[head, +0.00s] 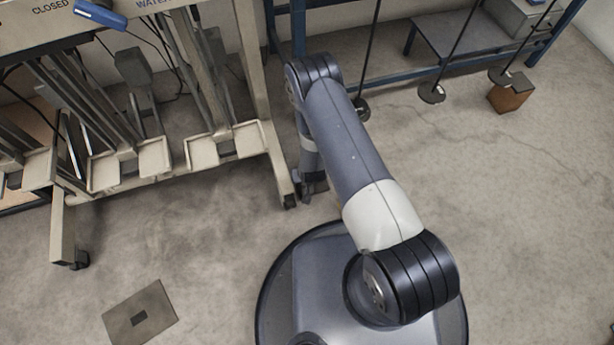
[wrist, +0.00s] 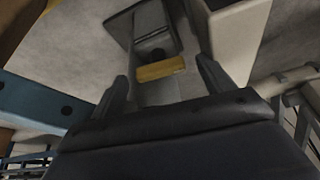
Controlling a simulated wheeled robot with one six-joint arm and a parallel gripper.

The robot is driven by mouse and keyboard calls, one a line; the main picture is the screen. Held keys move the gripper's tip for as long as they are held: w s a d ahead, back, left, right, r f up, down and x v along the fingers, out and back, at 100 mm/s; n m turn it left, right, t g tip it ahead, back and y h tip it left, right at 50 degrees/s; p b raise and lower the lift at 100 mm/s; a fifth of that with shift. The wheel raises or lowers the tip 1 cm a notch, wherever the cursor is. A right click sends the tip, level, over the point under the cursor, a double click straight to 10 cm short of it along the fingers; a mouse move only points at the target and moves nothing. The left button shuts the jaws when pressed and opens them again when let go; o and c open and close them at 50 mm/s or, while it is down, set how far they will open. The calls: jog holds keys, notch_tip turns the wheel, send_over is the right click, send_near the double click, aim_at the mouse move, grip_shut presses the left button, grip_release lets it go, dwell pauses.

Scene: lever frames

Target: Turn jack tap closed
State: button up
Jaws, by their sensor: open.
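A blue lever handle (head: 100,14) sits at the top left of the head view, on a beige panel (head: 40,30) lettered "CLOSED". I cannot tell whether it is the jack tap; no part is labelled as such. My gripper (head: 313,186) hangs low beside the right leg of the beige frame in the head view, small and partly hidden by my arm. In the wrist view my gripper (wrist: 163,88) is open, with its two dark fingers apart. A yellow bar (wrist: 160,69) on a grey bracket shows between and beyond the fingers. Nothing is held.
The wheeled beige frame (head: 276,165) with pedal-like plates (head: 222,146) stands left of my arm. A blue frame with hanging dark discs (head: 431,94) is behind. A brown block (head: 508,96) is at right. A floor plate (head: 140,312) lies front left; the floor at right is largely clear.

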jog(key=shift+f, duration=0.1)
jog(key=shift+c, duration=0.2)
jog(key=c, duration=0.9)
jog(key=shift+c, duration=0.2)
jog(key=shift+a+m+h+b, duration=0.15)
jog(key=shift+m+h+b, duration=0.3)
jog(key=shift+m, duration=0.85)
jog(key=m+h, duration=0.1)
jog(key=m, duration=0.1)
jog(key=shift+w+a+m+p, duration=0.1)
jog(key=shift+a+m+p, duration=0.05)
jog(key=shift+m+p, duration=0.2)
jog(key=shift+w+a+m+g+h, duration=0.1)
jog(key=shift+m+g+h, duration=0.25)
jog(key=shift+m, duration=0.9)
jog(key=shift+m+g+h, duration=0.15)
jog(key=shift+m+h, duration=0.35)
jog(key=shift+m, duration=1)
